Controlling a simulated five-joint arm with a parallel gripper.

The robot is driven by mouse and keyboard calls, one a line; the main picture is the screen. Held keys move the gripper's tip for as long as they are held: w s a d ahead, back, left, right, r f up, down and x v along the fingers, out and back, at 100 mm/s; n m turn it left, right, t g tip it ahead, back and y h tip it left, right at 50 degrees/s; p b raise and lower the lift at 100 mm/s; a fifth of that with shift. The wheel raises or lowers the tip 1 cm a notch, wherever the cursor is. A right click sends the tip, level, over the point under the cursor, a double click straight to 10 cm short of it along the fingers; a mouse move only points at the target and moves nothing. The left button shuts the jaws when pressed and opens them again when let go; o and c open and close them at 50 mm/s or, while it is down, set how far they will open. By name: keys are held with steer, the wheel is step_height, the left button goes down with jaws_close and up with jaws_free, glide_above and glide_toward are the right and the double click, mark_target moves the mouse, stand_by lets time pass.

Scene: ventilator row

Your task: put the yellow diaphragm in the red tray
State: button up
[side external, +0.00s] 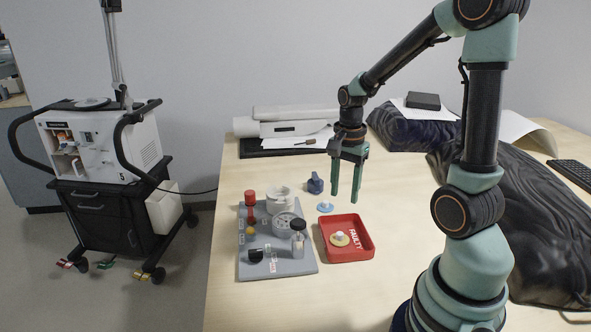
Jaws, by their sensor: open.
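The yellow diaphragm (340,239) lies inside the red tray (365,252), which bears the word FAULTY. It is a yellowish disc with a pale raised centre. My gripper (345,200) is open, with its two green fingers pointing down. It is above the table, behind the red tray, with nothing between the fingers. A blue disc with a pale centre (325,207) lies on the table just behind the tray, left of my gripper's fingertips.
A grey board (283,269) with several parts stands left of the tray. A dark blue part (315,183) stands behind it. Papers and a dark folder (270,150) lie at the back. Dark cloth bundles (540,215) cover the right side. Table in front of the tray is clear.

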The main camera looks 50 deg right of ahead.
steer(key=a+r+n+t, duration=0.5)
steer(key=a+r+n, duration=0.6)
steer(key=a+n, duration=0.4)
steer(key=n, duration=0.3)
steer(key=shift+s+a+r+t, duration=0.15)
steer(key=shift+a+r+t, duration=0.15)
steer(key=shift+r, duration=0.1)
